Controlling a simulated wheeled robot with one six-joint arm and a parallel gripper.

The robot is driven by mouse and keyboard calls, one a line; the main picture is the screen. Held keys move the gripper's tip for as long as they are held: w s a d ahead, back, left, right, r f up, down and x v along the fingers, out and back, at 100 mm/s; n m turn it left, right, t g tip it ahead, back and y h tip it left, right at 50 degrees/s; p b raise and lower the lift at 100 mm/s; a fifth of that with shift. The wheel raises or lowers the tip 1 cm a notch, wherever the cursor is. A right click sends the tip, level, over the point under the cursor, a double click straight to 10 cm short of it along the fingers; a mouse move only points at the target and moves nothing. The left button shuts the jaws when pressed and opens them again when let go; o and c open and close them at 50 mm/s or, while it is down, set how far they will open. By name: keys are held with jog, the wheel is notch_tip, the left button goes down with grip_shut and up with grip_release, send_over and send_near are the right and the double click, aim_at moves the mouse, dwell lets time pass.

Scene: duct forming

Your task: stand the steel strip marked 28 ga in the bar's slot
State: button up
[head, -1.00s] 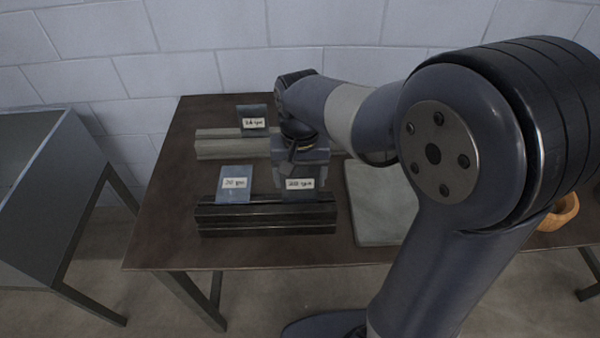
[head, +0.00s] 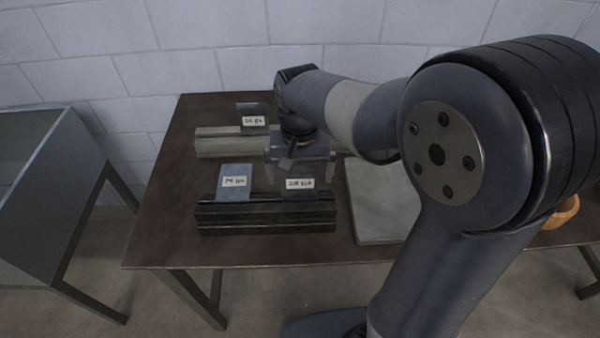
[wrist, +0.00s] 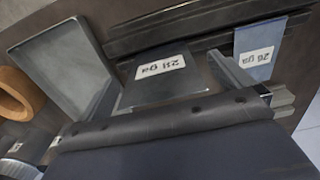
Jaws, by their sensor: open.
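The dark steel strip marked 28 ga (head: 296,193) stands at the right end of the black slotted bar (head: 262,222), its label facing the head camera. Its lower edge meets the bar's top; how deep it sits is hard to see. In the wrist view the strip (wrist: 150,90) shows with its label upside down, next to the bar (wrist: 140,36). My gripper (head: 300,165) is open just behind and above the strip. In the wrist view the fingers of my gripper (wrist: 168,88) lie on either side of the strip, apart from its edges.
A light blue strip, apparently marked 26 ga (head: 235,192), stands at the same bar's left. A grey bar (head: 218,149) behind holds another dark labelled strip (head: 251,110). A grey slab (head: 372,215) lies to the right, with a wooden ring-like object (head: 563,214) beyond.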

notch_tip(320, 180, up, 10)
jog(key=shift+r, duration=0.1)
dwell(0.4)
notch_tip(320, 180, down, 10)
jog(key=shift+f, duration=0.15)
jog(key=shift+r+p, duration=1.05)
jog(key=shift+r, duration=0.15)
